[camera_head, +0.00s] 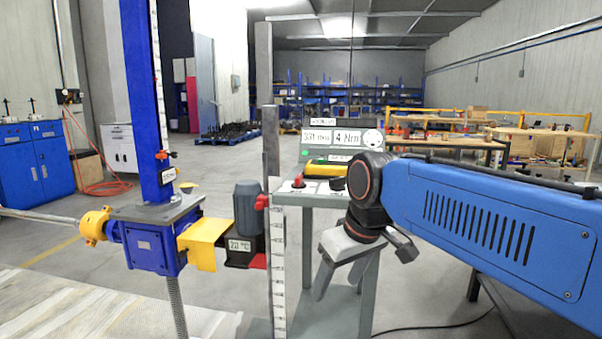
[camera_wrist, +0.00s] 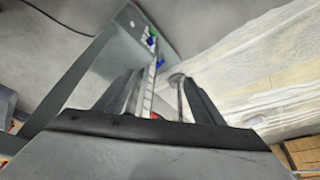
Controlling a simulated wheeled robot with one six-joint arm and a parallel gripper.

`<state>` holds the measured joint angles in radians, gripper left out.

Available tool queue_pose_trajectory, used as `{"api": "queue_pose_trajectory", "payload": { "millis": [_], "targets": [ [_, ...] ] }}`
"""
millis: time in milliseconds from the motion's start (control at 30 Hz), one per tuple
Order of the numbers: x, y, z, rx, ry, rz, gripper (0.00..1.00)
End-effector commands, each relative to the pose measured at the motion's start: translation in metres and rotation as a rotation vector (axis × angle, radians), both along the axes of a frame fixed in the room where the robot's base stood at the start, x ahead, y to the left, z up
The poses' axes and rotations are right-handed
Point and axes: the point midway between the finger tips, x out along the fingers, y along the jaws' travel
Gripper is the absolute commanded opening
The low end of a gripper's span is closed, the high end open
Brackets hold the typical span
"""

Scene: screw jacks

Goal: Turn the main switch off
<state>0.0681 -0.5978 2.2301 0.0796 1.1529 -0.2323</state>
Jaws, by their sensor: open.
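A control panel (camera_head: 318,188) tops a grey stand right of centre in the head view. It carries a small red switch knob (camera_head: 298,174) on a white plate at its left, and a black knob (camera_head: 338,184) beside it. I cannot read any label naming the main switch. My gripper (camera_head: 338,283) hangs below panel height in front of the stand, fingers down, open and apart from the knobs. In the wrist view my gripper (camera_wrist: 160,82) shows two spread dark fingers with nothing clearly held between them. A small red spot (camera_wrist: 155,116) shows between them, too small to identify.
A blue screw jack (camera_head: 152,248) with yellow guards and a grey motor (camera_head: 249,207) stands left of the panel. A white ruler (camera_head: 279,270) stands upright by the stand. Display boxes (camera_head: 332,138) rise behind the panel.

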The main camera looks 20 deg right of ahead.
Motion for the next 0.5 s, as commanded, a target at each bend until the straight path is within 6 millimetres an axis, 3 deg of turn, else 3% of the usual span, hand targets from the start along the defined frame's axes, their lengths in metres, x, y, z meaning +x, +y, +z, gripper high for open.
{"api": "queue_pose_trajectory", "payload": {
  "millis": [33, 200, 500],
  "targets": [
    [0.016, -0.002, 0.021, 0.001, 0.005, 0.022, 0.62],
    [0.062, -0.009, 0.085, 0.007, 0.025, 0.128, 0.62],
    [0.14, -0.03, 0.183, 0.018, 0.034, 0.341, 0.62]
  ]
}}
